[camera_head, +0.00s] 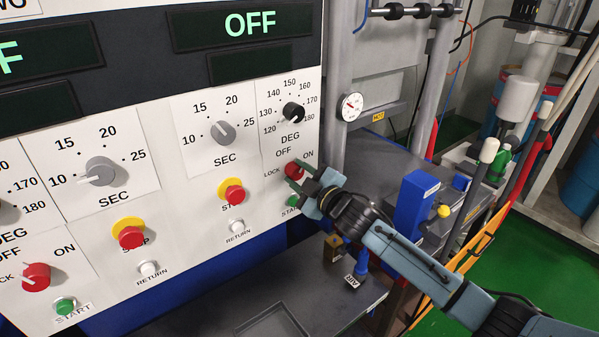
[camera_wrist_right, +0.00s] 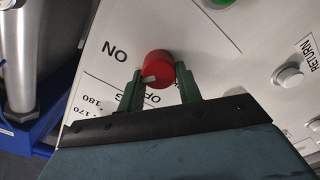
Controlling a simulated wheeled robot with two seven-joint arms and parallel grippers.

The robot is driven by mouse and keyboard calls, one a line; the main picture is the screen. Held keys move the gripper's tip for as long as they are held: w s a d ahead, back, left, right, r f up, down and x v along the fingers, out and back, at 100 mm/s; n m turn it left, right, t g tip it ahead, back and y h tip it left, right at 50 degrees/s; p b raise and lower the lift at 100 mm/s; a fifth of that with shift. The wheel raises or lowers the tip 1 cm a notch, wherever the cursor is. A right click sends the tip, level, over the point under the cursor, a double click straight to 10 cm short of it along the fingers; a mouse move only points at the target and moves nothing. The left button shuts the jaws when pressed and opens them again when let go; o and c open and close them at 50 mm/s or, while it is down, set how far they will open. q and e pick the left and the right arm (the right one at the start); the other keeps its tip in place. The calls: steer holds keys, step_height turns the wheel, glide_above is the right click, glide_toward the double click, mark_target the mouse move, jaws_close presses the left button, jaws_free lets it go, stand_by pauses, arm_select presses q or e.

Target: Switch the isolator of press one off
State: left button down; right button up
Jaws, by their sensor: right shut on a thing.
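The red isolator knob (camera_head: 294,170) is on the right-hand white panel, among the labels OFF, ON and LOCK. My right gripper (camera_head: 298,180) is shut on this knob, coming from the lower right. In the right wrist view, the knob (camera_wrist_right: 158,66) sits between the two green fingers of my right gripper (camera_wrist_right: 159,82). A pale mark on the knob faces lower left there, towards the partly hidden OFF lettering; I cannot tell its exact setting. The display (camera_head: 250,24) above this panel reads OFF in green. My left gripper is not in view.
A similar red knob (camera_head: 36,278) is on the left panel. Near the held knob are a black DEG dial (camera_head: 293,112), a red stop button (camera_head: 233,194) and a green start button (camera_head: 292,201). A blue block (camera_head: 414,205) stands on the grey bench to the right.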

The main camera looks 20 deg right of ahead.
steer(key=n, duration=0.5)
steer(key=shift+f+n+p, duration=0.1)
steer(key=shift+n+p, duration=0.3)
steer(key=n, duration=0.5)
steer(key=shift+f+n, duration=0.1)
steer(key=shift+n, duration=0.2)
steer(key=o, duration=1)
steer(key=shift+s, duration=0.1)
steer(key=shift+b+v, duration=0.7)
steer(key=shift+v, duration=5.95)
